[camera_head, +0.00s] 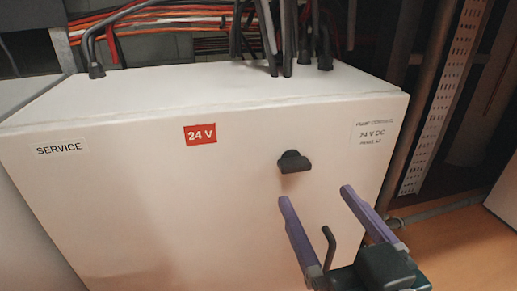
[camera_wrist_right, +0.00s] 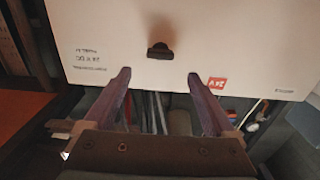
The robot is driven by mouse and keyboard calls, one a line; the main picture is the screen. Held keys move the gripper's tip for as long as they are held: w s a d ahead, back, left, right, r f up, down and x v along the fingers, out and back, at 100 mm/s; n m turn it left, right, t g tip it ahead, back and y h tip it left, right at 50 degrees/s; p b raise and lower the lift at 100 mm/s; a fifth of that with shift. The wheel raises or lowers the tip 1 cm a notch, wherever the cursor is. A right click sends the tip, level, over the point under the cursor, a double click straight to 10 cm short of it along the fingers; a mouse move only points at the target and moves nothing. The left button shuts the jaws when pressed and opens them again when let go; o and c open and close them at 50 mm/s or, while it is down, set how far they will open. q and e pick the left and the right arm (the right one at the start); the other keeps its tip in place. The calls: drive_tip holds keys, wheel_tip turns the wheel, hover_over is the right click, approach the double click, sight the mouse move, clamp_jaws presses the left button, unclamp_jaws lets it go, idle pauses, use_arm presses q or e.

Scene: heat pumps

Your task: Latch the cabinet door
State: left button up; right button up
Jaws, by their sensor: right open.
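The white cabinet door (camera_head: 130,190) fills much of the head view and looks closed, flush with the cabinet body. A dark latch knob (camera_head: 293,161) sits on its right half. The knob also shows in the right wrist view (camera_wrist_right: 160,51), beyond the fingertips and between them. My right gripper (camera_head: 314,193) has two purple fingers spread wide, with nothing between them. It is in front of the door, just below the knob, and does not touch the knob. In the right wrist view the open fingers (camera_wrist_right: 159,74) point toward the door. My left gripper is not in view.
The door carries a red 24 V label (camera_head: 200,134) and a SERVICE label (camera_head: 60,148). Dark cables (camera_head: 275,40) enter the cabinet top. A perforated white duct (camera_head: 440,110) and pipes stand at the right. Orange floor (camera_head: 465,245) is clear at the lower right.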

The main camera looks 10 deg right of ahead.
sight(298, 167)
drive_tip(key=w+b, duration=0.2)
drive_tip(key=w, duration=0.6)
drive_tip(key=shift+a, duration=0.15)
drive_tip(key=c, duration=1.4)
